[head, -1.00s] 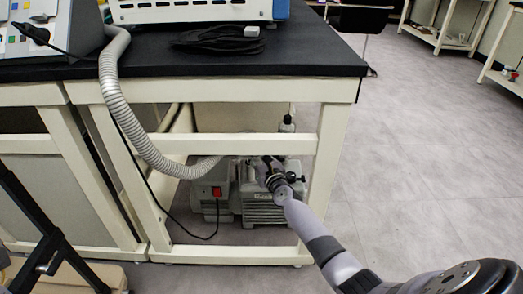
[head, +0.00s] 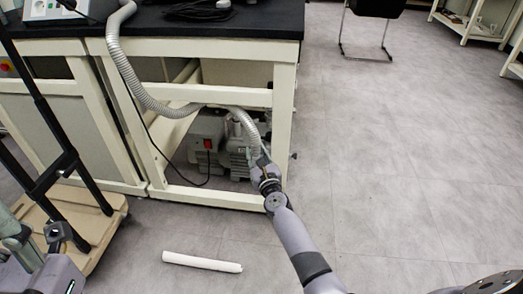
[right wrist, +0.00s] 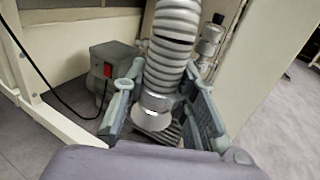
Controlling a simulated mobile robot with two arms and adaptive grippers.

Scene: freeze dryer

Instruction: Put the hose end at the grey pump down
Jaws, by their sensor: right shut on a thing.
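The ribbed silver hose (head: 135,75) comes down from the bench top, passes the bench's lower crossbar and bends down to my right gripper (head: 260,163). In the right wrist view, the gripper's two grey-green fingers (right wrist: 162,90) are shut around the hose end (right wrist: 152,112), whose smooth metal collar points toward the wrist. The grey pump (head: 208,135), with a red switch, stands on the floor under the bench, behind the gripper. It also shows in the right wrist view (right wrist: 112,62). My left gripper (head: 40,245) is partly in view at the lower left; its opening is unclear.
The bench's cream frame (head: 282,115) stands close to the right gripper. A white cylinder (head: 203,262) lies on the floor in front. A wooden-based cart (head: 95,235) with black posts is at left. The floor at right is open, with a chair (head: 375,12) at the back.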

